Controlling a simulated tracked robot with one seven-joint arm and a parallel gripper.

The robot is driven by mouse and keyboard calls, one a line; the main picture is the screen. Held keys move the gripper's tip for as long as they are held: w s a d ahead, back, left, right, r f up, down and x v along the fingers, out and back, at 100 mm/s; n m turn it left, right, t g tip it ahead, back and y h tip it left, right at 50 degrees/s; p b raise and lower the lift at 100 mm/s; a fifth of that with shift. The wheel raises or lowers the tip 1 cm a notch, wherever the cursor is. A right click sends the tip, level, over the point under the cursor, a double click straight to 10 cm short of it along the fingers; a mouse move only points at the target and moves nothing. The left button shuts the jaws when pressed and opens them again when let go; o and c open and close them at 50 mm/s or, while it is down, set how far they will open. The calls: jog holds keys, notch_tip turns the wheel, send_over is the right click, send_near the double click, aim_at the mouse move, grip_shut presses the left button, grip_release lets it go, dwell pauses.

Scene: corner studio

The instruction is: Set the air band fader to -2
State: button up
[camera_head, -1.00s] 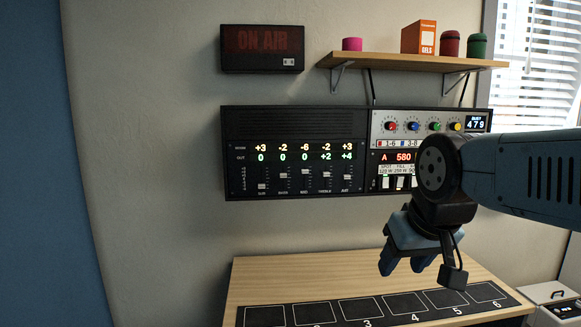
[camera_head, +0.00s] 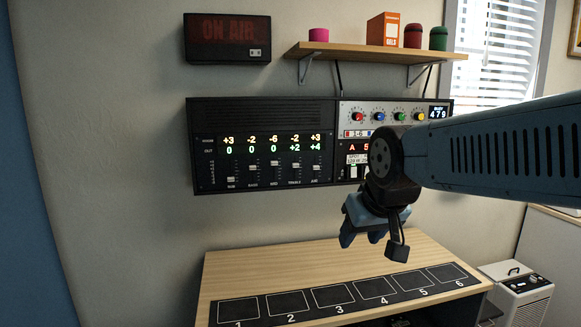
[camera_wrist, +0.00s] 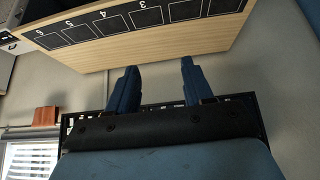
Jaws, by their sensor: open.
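The fader panel (camera_head: 262,145) is a black wall unit with several vertical faders labelled SUB, BASS, MID, TREBLE and AIR. The air fader (camera_head: 316,167) is the rightmost, its cap around the upper middle of its slot. Above it, the room row reads +3 and the out row reads +4. My gripper (camera_head: 361,234) hangs below and to the right of the air fader, over the desk, fingers down, open and empty. In the wrist view, its two blue fingers (camera_wrist: 159,76) stand apart with nothing between them; the faders are not visible there.
A knob unit (camera_head: 392,115) joins the panel on the right, partly behind my arm. Below is a wooden desk (camera_head: 235,265) with a numbered black mat (camera_head: 262,296). A shelf (camera_head: 355,53) with objects is above. The wall left of the panel is clear.

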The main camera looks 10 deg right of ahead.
jog(key=w+d+f+t, duration=0.1)
jog(key=w+t, duration=0.3)
jog(key=w, duration=0.8)
jog(key=w+d+t, duration=0.2)
jog(key=w+t, duration=0.1)
jog(key=w, duration=0.8)
jog(key=t, duration=0.9)
send_near(316, 168)
jog(key=x, duration=0.8)
jog(key=shift+w+r, duration=0.1)
jog(key=shift+r, duration=0.05)
jog(key=shift+c, duration=0.5)
grip_shut()
